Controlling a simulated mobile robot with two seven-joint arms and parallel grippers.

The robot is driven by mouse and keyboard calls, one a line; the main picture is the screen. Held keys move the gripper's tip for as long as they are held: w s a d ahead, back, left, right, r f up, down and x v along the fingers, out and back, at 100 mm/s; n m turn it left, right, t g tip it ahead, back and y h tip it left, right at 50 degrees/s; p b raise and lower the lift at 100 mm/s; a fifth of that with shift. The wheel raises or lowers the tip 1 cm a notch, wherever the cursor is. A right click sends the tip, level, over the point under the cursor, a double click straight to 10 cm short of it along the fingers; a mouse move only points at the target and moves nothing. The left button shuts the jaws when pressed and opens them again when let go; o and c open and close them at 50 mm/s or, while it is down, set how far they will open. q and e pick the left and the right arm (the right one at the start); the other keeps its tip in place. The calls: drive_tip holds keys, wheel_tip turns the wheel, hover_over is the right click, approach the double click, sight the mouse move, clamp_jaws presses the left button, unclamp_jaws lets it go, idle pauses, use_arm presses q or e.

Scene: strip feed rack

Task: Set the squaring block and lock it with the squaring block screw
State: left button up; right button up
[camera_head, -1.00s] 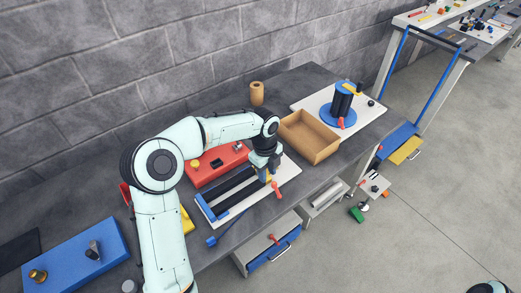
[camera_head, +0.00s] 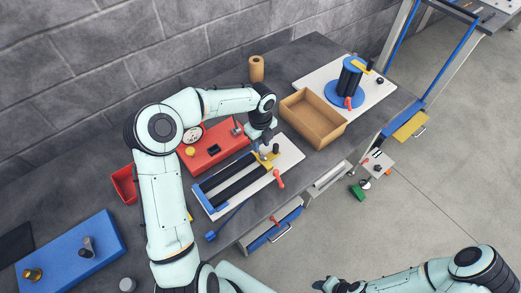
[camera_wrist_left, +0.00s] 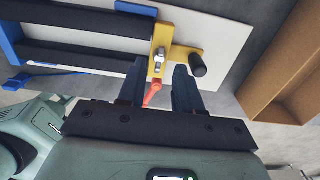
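The yellow squaring block (camera_head: 267,160) sits at the right end of the two black rails on the white rack board (camera_head: 288,152). In the left wrist view the yellow block (camera_wrist_left: 157,40) carries a silver screw-like part (camera_wrist_left: 161,54), a black knob (camera_wrist_left: 197,66) and a red-orange lever (camera_wrist_left: 152,93). The lever (camera_head: 278,179) hangs over the board's front edge. My left gripper (camera_wrist_left: 158,74) is open around the lever area, its fingers apart, with no visible grip. In the head view it (camera_head: 260,139) is just behind the block. My right gripper (camera_head: 325,285) is low in the head view, its fingers unclear.
A blue-ended rod (camera_head: 211,236) lies along the table's front edge.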

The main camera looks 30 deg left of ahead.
sight(263, 157)
use_arm(q)
drive_tip(key=shift+f, duration=2.3)
use_arm(e)
drive_tip(key=shift+s+f, duration=0.15)
drive_tip(key=shift+f, duration=0.05)
use_arm(q)
drive_tip(key=shift+w, duration=0.1)
clamp_jaws()
